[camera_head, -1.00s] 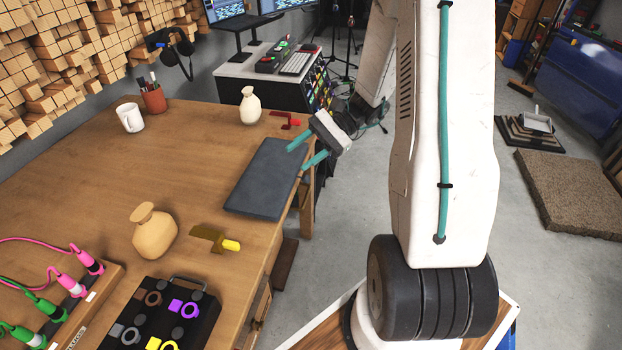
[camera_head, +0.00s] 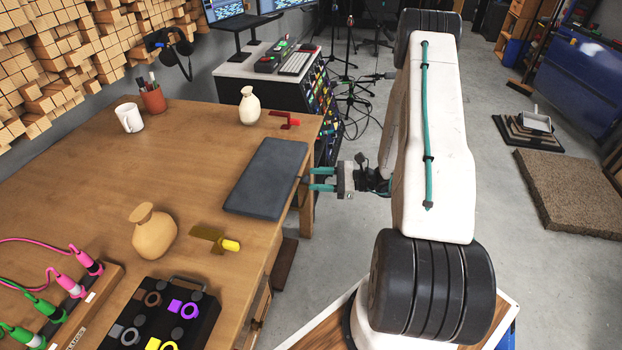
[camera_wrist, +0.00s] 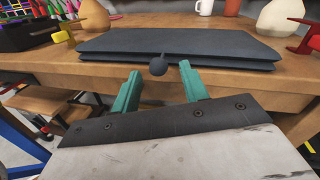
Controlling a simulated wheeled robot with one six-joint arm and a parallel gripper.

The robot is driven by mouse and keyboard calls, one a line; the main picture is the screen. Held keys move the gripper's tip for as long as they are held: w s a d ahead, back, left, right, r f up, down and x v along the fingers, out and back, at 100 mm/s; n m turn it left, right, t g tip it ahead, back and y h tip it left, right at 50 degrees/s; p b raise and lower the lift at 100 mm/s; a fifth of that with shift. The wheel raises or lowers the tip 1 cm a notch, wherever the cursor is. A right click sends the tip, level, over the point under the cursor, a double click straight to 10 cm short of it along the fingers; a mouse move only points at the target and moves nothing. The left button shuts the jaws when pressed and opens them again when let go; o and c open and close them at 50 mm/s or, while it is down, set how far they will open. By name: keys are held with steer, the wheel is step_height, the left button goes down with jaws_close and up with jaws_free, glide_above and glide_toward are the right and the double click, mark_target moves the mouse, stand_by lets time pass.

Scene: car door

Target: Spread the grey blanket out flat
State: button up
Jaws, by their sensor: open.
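The grey blanket (camera_head: 266,178) lies folded into a dark flat rectangle on the wooden table, near its right edge. In the wrist view the folded blanket (camera_wrist: 180,42) shows two stacked layers at its near edge, with a small dark ball (camera_wrist: 157,67) at the middle of that edge. My gripper (camera_head: 312,179) is open, its teal fingers pointing left at the blanket's right edge. In the wrist view the gripper (camera_wrist: 157,85) has its fingertips on either side of the ball, a little short of it. Nothing is held.
The wooden table (camera_head: 190,130) has bare room left of the blanket. A cream vase (camera_head: 250,106) and a red clamp (camera_head: 284,119) stand behind it. A tan vase (camera_head: 154,231), a yellow-handled clamp (camera_head: 214,239) and a black box (camera_head: 160,318) are in front.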

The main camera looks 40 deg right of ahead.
steer(key=shift+x, duration=1.3)
